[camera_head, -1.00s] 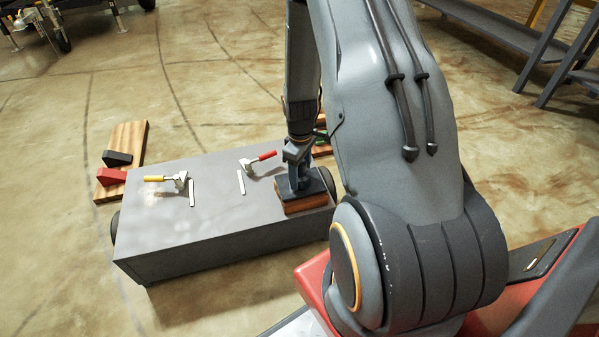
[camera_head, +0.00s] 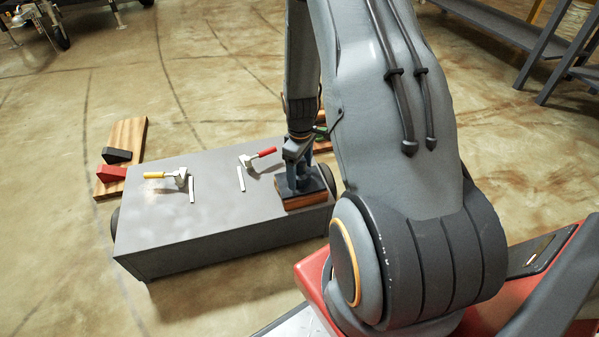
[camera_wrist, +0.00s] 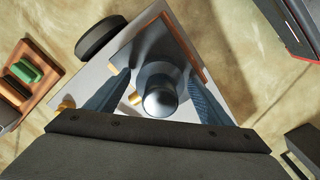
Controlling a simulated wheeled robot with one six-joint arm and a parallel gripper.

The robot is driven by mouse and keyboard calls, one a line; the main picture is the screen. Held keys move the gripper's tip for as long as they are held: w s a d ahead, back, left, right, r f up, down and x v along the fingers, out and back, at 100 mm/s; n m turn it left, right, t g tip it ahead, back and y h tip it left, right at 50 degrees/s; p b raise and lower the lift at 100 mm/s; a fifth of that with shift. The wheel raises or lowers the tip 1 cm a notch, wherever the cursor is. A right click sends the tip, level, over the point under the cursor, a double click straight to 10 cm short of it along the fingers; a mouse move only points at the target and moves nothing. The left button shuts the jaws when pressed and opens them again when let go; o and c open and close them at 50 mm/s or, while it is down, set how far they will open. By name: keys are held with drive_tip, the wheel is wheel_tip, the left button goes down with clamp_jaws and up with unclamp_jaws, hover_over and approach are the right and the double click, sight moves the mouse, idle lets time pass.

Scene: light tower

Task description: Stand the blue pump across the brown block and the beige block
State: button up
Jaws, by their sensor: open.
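The blue pump (camera_wrist: 160,88) shows in the wrist view as a dark, rounded, shiny body seen from above. My gripper (camera_wrist: 158,78) is open, with one blue finger on each side of it. In the head view my gripper (camera_head: 298,175) is low over the right end of the grey cart top, where the pump's dark base plate (camera_head: 291,190) lies above the brown block (camera_head: 306,201). A tan strip, perhaps the beige block (camera_wrist: 137,42), shows beside the pump in the wrist view. I cannot tell whether the pump rests on both blocks.
The grey cart (camera_head: 215,215) carries a yellow-handled clamp (camera_head: 168,177), a red-handled clamp (camera_head: 258,157) and two white strips. A wooden board (camera_head: 126,135) with a black and a red wedge lies left of it. Another board with coloured pieces (camera_wrist: 28,75) lies beyond its right end.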

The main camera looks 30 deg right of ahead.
wheel_tip(320, 180, up, 12)
drive_tip(key=p, duration=0.3)
drive_tip(key=shift+r+p, duration=0.25)
drive_tip(key=shift+p, duration=0.1)
drive_tip(key=shift+a+r, duration=0.2)
drive_tip(key=shift+a, duration=0.15)
drive_tip(key=s+a+r, duration=0.2)
drive_tip(key=a+r, duration=0.4)
drive_tip(key=a, duration=0.4)
drive_tip(key=s+a+r, duration=0.3)
drive_tip(key=a+r, duration=0.3)
drive_tip(key=a, duration=0.4)
drive_tip(key=s+a+r, duration=0.4)
drive_tip(key=s+a, duration=0.2)
drive_tip(key=s, duration=0.2)
drive_tip(key=s+a+r, duration=0.4)
drive_tip(key=s+a, duration=0.3)
drive_tip(key=s, duration=0.2)
drive_tip(key=shift+y, duration=0.3)
drive_tip(key=shift+r, duration=0.1)
